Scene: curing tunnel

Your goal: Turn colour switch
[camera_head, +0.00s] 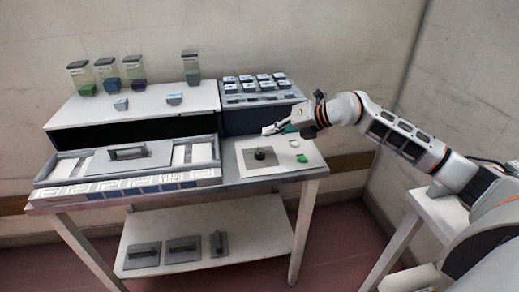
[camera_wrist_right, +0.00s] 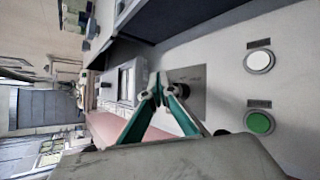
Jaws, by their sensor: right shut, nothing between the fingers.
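The colour switch, a dark round knob (camera_head: 260,154), sits on a light square panel (camera_head: 246,169) at the right end of the bench in the head view. My right gripper (camera_head: 270,129) is shut and empty, above and a little behind the knob, apart from it in the picture. My left gripper is not in view.
A white button (camera_head: 293,143) and a green button (camera_head: 302,158) lie right of the knob. The curing tunnel (camera_head: 140,103) with jars on top stands left. A dark rack of small blocks (camera_head: 256,100) stands behind the panel. Lidded trays lie on the lower shelf (camera_head: 240,236).

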